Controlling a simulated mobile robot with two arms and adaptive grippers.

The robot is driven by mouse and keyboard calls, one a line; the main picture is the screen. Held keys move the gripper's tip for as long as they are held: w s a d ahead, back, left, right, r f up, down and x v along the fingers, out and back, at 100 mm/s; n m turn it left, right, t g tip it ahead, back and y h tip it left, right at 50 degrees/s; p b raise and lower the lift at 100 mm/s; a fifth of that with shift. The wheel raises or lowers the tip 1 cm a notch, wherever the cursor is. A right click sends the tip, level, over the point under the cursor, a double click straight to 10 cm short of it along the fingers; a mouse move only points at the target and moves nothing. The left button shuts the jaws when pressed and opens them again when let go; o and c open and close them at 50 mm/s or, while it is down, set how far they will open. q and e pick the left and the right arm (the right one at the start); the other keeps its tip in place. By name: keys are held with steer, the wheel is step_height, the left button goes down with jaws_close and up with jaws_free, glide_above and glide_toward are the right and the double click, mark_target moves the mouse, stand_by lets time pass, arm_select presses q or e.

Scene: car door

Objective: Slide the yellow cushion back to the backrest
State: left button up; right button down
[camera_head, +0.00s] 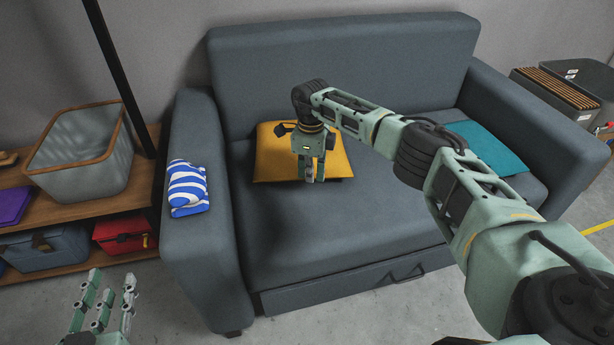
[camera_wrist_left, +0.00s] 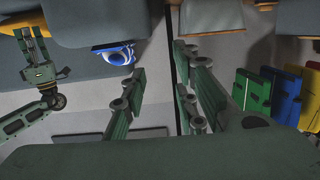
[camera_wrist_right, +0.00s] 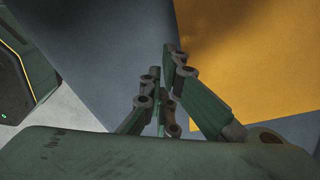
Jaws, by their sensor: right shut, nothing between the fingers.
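The yellow cushion (camera_head: 332,163) lies flat on the seat of the grey sofa, left of its middle. Its back edge is close to the backrest (camera_head: 345,65); my arm partly hides it, so I cannot tell whether they touch. My right gripper (camera_head: 309,178) points down at the cushion's front edge, shut and empty. In the right wrist view the shut fingers (camera_wrist_right: 166,95) are beside the yellow cushion (camera_wrist_right: 260,65), over grey fabric. My left gripper (camera_head: 104,305) is open and empty over the floor at the lower left; its spread fingers (camera_wrist_left: 158,95) fill the left wrist view.
A teal cushion (camera_head: 488,146) lies at the seat's right end. A blue-and-white striped cloth (camera_head: 187,188) is on the left armrest (camera_head: 205,255). A wooden shelf (camera_head: 75,211) with bins stands left. The seat front (camera_head: 340,240) is clear.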

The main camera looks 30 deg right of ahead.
arm_select(q)
steer(key=s+a+f+g+y+p, duration=0.2)
steer(key=s+a+f+g, duration=0.3)
steer(key=s+f+g, duration=0.4)
step_height(320, 180, down, 4)
steer(key=s+p, duration=0.1)
steer(key=s, duration=0.2)
steer(key=shift+y, duration=0.4)
steer(key=shift+r, duration=0.1)
stand_by(0.5)
